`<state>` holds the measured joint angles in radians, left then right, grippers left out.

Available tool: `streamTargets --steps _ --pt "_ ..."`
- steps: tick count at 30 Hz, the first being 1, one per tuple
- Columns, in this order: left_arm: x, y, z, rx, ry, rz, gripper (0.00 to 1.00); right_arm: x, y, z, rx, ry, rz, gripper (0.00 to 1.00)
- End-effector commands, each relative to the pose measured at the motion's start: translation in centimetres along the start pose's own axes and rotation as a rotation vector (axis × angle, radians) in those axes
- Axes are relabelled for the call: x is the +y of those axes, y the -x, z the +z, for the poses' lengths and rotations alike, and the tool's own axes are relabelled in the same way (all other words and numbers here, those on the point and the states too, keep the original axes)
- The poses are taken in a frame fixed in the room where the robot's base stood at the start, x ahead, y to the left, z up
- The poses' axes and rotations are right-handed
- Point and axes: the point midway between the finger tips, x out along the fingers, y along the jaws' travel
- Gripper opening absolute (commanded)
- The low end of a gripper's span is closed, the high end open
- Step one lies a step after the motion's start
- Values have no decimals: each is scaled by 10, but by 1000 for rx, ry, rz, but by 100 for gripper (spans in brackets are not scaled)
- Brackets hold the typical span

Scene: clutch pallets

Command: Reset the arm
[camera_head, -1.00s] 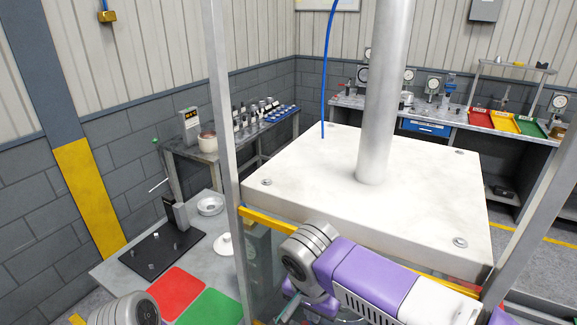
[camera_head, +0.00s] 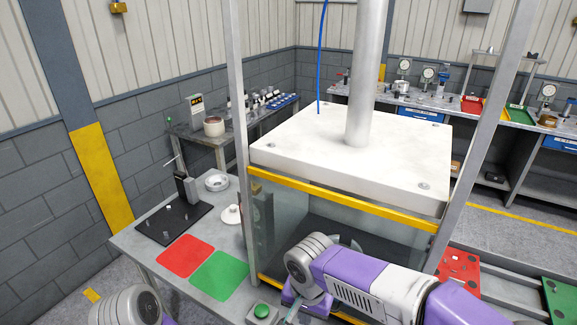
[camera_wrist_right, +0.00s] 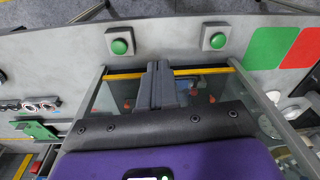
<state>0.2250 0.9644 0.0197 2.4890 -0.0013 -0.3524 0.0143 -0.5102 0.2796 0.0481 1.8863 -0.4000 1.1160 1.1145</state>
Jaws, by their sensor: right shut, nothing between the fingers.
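My right arm comes in from the lower right of the head view. My right gripper (camera_head: 292,311) is small and partly cut off there, in front of the glass-sided press frame (camera_head: 345,208). In the right wrist view its dark fingers (camera_wrist_right: 160,84) are together with nothing between them. They point toward a steel worktop edge with two green push buttons, the left one (camera_wrist_right: 120,46) and the right one (camera_wrist_right: 214,40). Only a rounded link of my left arm shows at the lower left of the head view; the left gripper is out of view.
A grey table (camera_head: 128,239) at left carries a red mat (camera_head: 185,256), a green mat (camera_head: 220,275) and a black plate (camera_head: 174,223). A green button (camera_head: 261,311) sits near the press. Red (camera_head: 459,270) and green (camera_head: 560,298) pallets lie at right. Benches line the walls.

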Motion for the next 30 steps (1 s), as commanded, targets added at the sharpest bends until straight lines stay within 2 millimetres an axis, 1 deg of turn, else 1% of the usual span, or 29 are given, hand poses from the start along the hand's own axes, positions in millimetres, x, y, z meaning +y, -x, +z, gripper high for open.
streamTargets --steps 1,5,8,9,11,12,15,18,21,25,26,27,30 --pt "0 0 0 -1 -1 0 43 0 -20 0 -29 18 -6 0" --pt "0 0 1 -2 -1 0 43 0 -72 1 -91 72 -51 0" --pt "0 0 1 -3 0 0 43 5 -121 7 -148 111 -100 0" --pt "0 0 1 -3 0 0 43 9 -144 11 -171 122 -125 0" --pt "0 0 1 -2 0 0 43 17 -180 20 -202 135 -168 0" --pt "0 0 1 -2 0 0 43 24 -204 27 -218 140 -198 0" --pt "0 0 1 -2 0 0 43 43 -254 49 -235 141 -265 0" --pt "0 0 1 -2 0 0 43 64 -293 72 -226 131 -310 0" --pt "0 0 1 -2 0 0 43 86 -321 96 -206 119 -328 0" --pt "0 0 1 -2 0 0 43 115 -346 128 -176 106 -321 0" --pt "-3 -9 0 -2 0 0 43 116 -356 128 -164 112 -321 0" --pt "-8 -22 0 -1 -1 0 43 114 -369 125 -157 117 -323 0" --pt "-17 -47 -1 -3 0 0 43 114 -394 126 -156 118 -323 0"
